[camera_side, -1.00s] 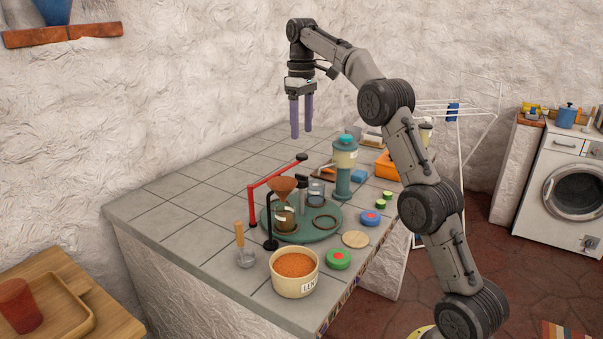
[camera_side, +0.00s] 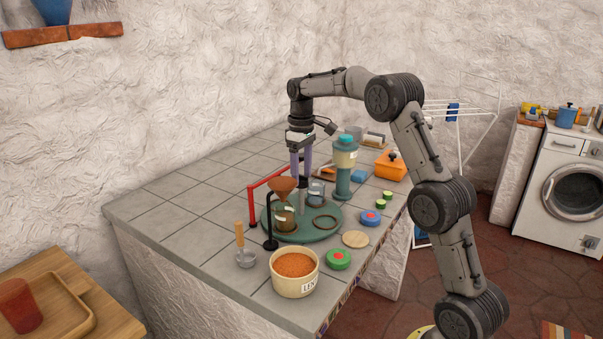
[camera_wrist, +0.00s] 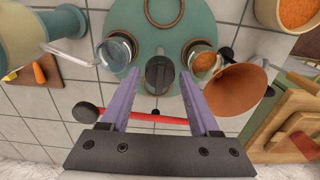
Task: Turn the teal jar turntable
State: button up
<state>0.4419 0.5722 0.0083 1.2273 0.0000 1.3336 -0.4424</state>
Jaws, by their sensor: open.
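The teal turntable (camera_side: 300,236) lies on the tiled counter; it also shows in the wrist view (camera_wrist: 186,28). A dark upright knob (camera_wrist: 160,75) stands at its middle. One glass jar with orange contents (camera_wrist: 203,60) stands under a brown funnel (camera_side: 283,184). Another jar (camera_wrist: 118,50) looks clear and empty. An empty ring holder (camera_side: 325,222) lies on the turntable's front right. My gripper (camera_wrist: 159,74) is open and points down, its purple fingers on either side of the knob in the wrist view. Contact with the knob cannot be told.
A red bar (camera_side: 252,205) stands behind and left of the turntable. A black stand (camera_side: 270,240) is at its front left. A teal dispenser (camera_side: 343,180) stands behind right. A lentil tub (camera_side: 294,280), a scoop (camera_side: 242,245) and lids (camera_side: 338,259) sit in front. Left tiles are clear.

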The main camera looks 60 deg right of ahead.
jog(key=shift+f, duration=0.1)
grip_shut()
dwell(0.3)
dwell(1.1)
